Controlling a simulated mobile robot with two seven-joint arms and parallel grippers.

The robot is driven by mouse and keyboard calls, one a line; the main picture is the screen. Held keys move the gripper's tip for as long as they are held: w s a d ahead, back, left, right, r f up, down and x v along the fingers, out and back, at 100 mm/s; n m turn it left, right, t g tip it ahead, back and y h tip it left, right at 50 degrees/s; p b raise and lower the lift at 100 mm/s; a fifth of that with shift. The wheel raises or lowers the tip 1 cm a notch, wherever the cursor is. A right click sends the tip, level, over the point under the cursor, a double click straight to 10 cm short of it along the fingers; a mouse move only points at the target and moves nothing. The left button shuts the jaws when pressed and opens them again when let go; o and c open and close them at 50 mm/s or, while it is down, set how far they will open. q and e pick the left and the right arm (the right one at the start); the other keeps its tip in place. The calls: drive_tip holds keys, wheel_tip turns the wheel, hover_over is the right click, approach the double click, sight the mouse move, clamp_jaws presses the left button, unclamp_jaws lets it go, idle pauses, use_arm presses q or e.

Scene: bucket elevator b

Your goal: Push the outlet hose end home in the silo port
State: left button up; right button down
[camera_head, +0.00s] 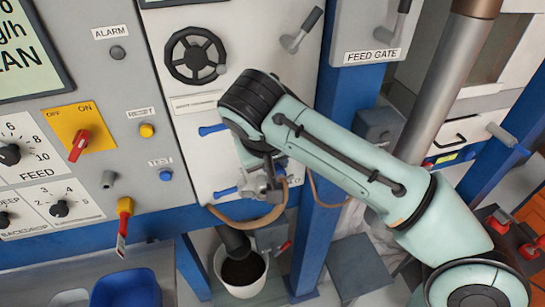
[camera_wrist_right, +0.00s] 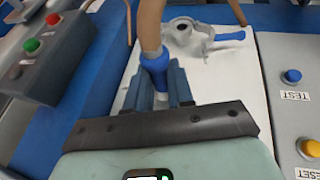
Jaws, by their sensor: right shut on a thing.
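My right gripper (camera_wrist_right: 160,88) is shut on the blue collar of the hose end (camera_wrist_right: 155,62). The tan hose (camera_wrist_right: 150,22) runs away from it, and the tip of the end is mostly hidden by the fingers. In the head view the gripper (camera_head: 268,184) is close to the white panel, partly hidden by its arm, and the hose (camera_head: 243,222) loops below it. A grey round fitting with a blue-handled clamp (camera_wrist_right: 183,30) is on the panel beside the hose; I cannot tell whether it is the silo port. My left gripper is not in view.
A blue post (camera_head: 318,205) stands right of the panel. A white bucket (camera_head: 262,283) with dark contents is below. Another blue handle (camera_head: 213,129) sits higher on the panel. A control panel with a red switch (camera_head: 79,145) is at left.

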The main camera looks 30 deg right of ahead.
sight(281, 180)
idle(0.3)
drive_tip(key=shift+s+a+b, duration=0.25)
drive_tip(key=shift+s+b, duration=0.05)
drive_tip(key=shift+s, duration=0.7)
drive_tip(key=shift+s+a+b, duration=0.25)
drive_tip(key=shift+s, duration=0.75)
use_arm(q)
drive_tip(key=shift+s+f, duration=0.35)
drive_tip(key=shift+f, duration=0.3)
